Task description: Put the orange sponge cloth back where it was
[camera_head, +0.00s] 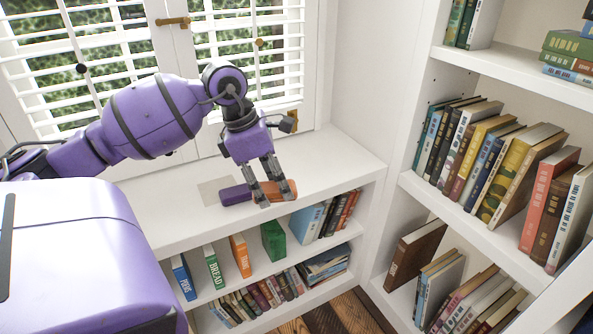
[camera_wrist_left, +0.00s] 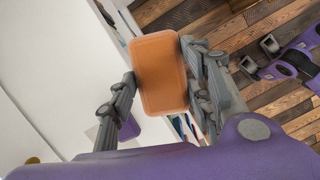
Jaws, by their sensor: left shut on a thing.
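The orange sponge cloth (camera_head: 290,187) is a rounded orange block between the fingers of my left gripper (camera_head: 273,196), over the front part of the white window shelf top. In the left wrist view the cloth (camera_wrist_left: 160,72) is held between the two grey fingers of the left gripper (camera_wrist_left: 160,95), which is shut on it. I cannot tell whether the cloth touches the shelf. My right gripper (camera_wrist_left: 259,57) shows only in the left wrist view, above the plank floor, with its fingers apart and nothing between them.
A purple block (camera_head: 236,194) lies left of the cloth, partly on a flat beige square (camera_head: 211,187). The shelf top (camera_head: 335,155) is clear to the right. Books fill the shelves below, and a tall white bookcase (camera_head: 412,183) stands at the right. Window shutters (camera_head: 255,60) are behind.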

